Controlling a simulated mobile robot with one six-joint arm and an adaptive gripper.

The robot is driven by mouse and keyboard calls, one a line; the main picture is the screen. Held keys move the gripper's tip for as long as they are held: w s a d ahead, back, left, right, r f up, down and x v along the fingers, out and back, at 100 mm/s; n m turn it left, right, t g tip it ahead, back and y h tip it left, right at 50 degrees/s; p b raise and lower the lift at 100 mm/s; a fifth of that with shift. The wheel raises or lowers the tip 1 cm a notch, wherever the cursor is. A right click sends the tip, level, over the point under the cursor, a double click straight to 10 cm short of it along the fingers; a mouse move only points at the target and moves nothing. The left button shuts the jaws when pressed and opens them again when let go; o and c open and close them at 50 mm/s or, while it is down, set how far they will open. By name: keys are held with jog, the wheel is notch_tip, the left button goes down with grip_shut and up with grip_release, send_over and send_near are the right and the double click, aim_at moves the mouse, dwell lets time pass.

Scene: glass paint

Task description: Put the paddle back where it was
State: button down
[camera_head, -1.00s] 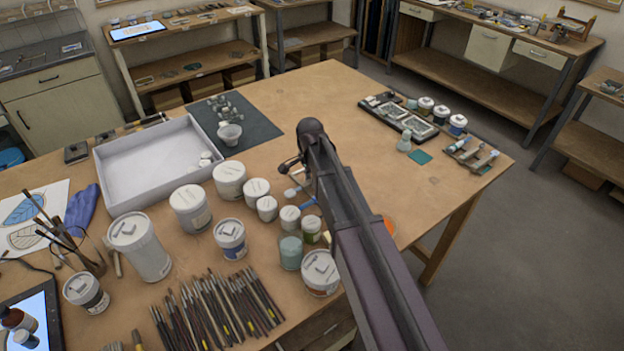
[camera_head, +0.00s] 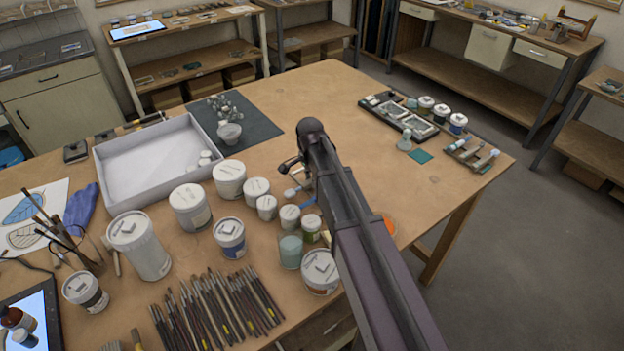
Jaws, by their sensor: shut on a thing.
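My gripper (camera_head: 294,180) is low over the middle of the table (camera_head: 345,105), behind and left of my dark arm. It is beside the small white-lidded jars (camera_head: 290,216). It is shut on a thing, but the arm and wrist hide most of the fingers. The paddle cannot be made out clearly. A thin blue strip (camera_head: 309,202) shows just below the gripper, close to the jars. I cannot tell whether it is part of the held thing or lies on the table.
Several white tubs (camera_head: 190,207) and a glass of greenish liquid (camera_head: 290,250) crowd the near side. Brushes (camera_head: 215,308) lie at the front. A white tray (camera_head: 122,203) is at left. A dark mat (camera_head: 262,132) lies behind. The table right of my arm is mostly clear.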

jog(key=shift+f, duration=0.1)
jog(key=shift+c, duration=2.1)
grip_release()
